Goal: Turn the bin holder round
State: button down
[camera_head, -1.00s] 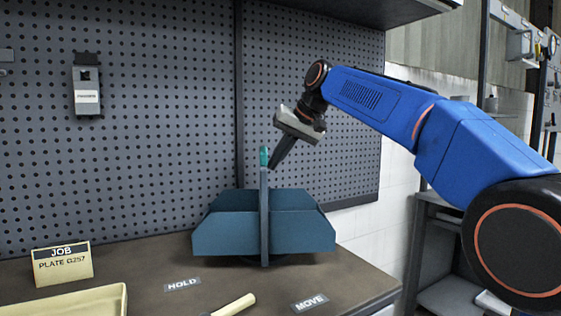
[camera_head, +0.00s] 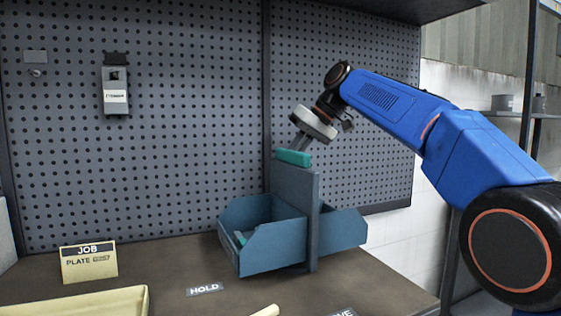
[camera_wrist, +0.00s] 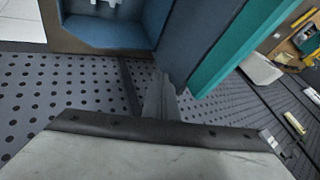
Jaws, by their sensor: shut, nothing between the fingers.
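The bin holder (camera_head: 313,225) is a blue-grey upright panel with blue bins (camera_head: 272,248) on both sides, standing on the bench. It is seen at an angle, and a teal strip (camera_head: 293,157) caps the panel. A small teal item (camera_head: 240,238) lies in the front left bin. My gripper (camera_head: 300,143) is shut and empty, at the top of the panel by the teal strip; the head view does not settle whether it touches. In the wrist view the shut fingers (camera_wrist: 160,98) are beside the panel and its teal edge (camera_wrist: 235,45).
A JOB card (camera_head: 89,262) and a pale yellow tray (camera_head: 85,302) are at the bench's left. A HOLD label (camera_head: 205,289) lies in front of the holder. The pegboard (camera_head: 180,150) rises close behind; a shelf is overhead. The bench ends to the right.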

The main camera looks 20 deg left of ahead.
aim_at(274, 162)
jog(key=shift+s+a, duration=0.3)
jog(key=shift+a, duration=0.05)
jog(key=shift+s+a, duration=0.8)
jog(key=shift+a, duration=0.3)
jog(key=shift+s+a, duration=0.7)
jog(key=shift+s, duration=0.25)
jog(key=s+n+g, duration=0.1)
jog(key=s+n, duration=0.2)
jog(key=s, duration=0.5)
jog(key=shift+s+a+g+h, duration=0.15)
jog(key=shift+a+g+h, duration=0.15)
jog(key=shift+a+g, duration=0.1)
jog(key=shift+s+f, duration=0.1)
jog(key=shift+s, duration=0.05)
jog(key=shift+d, duration=0.1)
